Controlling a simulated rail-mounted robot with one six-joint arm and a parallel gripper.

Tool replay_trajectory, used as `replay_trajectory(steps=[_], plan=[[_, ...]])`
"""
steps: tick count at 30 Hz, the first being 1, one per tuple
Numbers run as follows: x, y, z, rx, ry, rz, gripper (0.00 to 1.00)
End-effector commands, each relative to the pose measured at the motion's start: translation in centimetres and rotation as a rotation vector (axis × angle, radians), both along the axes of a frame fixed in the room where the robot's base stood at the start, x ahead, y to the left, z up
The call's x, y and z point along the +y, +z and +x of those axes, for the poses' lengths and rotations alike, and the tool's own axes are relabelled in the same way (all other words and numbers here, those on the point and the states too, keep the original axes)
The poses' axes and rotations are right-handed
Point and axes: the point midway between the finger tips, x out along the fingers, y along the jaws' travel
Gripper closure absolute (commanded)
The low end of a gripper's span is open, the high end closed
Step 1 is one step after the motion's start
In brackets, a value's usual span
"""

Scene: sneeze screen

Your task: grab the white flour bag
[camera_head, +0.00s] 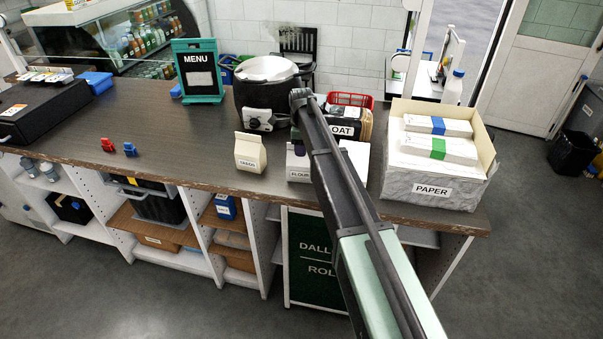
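The white flour bag (298,174) stands near the front edge of the dark counter, with a "FLOUR" label low on its front. My arm crosses in front of it and hides its right part. A white surface (358,158) shows on the other side of my arm; I cannot tell whether it belongs to the same bag. My arm reaches up from the lower right and its visible end is a dark joint above and beyond the bag, near the black cooker. My gripper's fingers do not show, so their state and any contact are hidden.
A cream carton (250,153) stands just left of the flour bag. A black cooker (262,95) and an "OAT" package (346,130) stand behind. A "PAPER" box (432,190) is at the right, a menu stand (197,72) at the left. The counter's left middle is mostly clear.

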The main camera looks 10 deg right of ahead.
Motion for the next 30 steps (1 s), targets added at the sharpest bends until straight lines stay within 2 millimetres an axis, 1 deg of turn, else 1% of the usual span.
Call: replay_trajectory(steps=[2,3,10,30], plan=[[-0.01,0.23,0.00,0.000,0.000,0.000,0.62],[-0.01,0.24,0.00,0.000,0.000,0.000,0.65],[-0.01,0.25,0.01,0.000,0.000,0.000,1.00],[-0.02,0.23,-0.02,0.000,0.000,0.000,1.00]])
